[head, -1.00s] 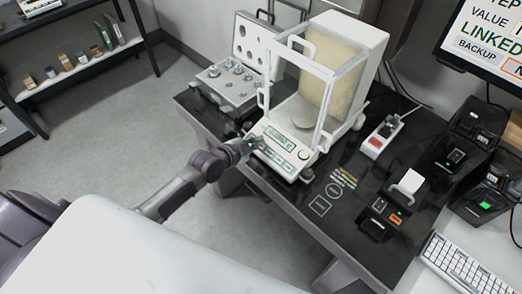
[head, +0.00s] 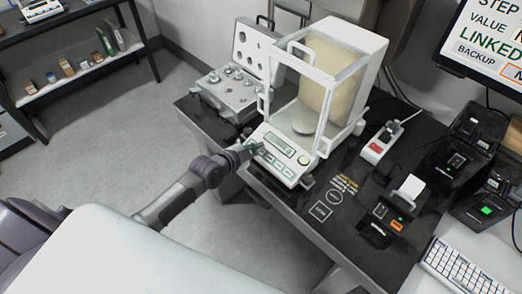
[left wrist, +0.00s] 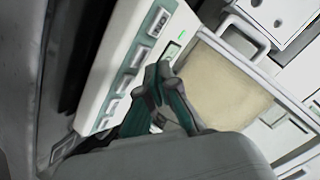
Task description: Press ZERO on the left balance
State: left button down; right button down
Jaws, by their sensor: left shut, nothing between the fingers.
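The left balance (head: 284,160) is a white instrument with a glass-sided draft shield and a round pan (head: 303,133) inside. Its sloped front panel carries a green-lit display (head: 280,143) and a row of buttons; the labels are too small to read. My left gripper (head: 256,148) is shut and empty at the left end of this panel. In the left wrist view, the dark fingertips (left wrist: 158,78) lie over or beside the panel (left wrist: 122,72) near its buttons. I cannot tell whether they touch one. My right gripper is not in view.
An open weight case (head: 228,95) stands left of the balance on the black table (head: 275,200). A power strip (head: 380,140) and a small printer device (head: 385,215) sit to the right. A keyboard (head: 465,268) is at far right. Floor is clear at left.

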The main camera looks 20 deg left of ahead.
pick_arm(q)
jog(key=shift+f, duration=0.15)
dwell(0.3)
jog(key=shift+w+f+b, duration=0.15)
jog(key=shift+f+b, duration=0.1)
jog(key=shift+b, duration=0.05)
jog(key=shift+w+d+f+b, duration=0.1)
jog(key=shift+f+b, duration=0.25)
jog(key=shift+f, duration=0.05)
dwell(0.5)
jog(key=shift+r, duration=0.1)
jog(key=shift+s+r+p, duration=0.25)
jog(key=shift+r+p, duration=0.4)
jog(key=shift+p, duration=0.15)
jog(key=r+p, duration=0.1)
jog(key=s+r+p, duration=0.1)
jog(key=r+p, duration=0.1)
jog(key=a+r+p, duration=0.1)
jog(key=p, duration=0.1)
jog(key=shift+s+r, duration=0.35)
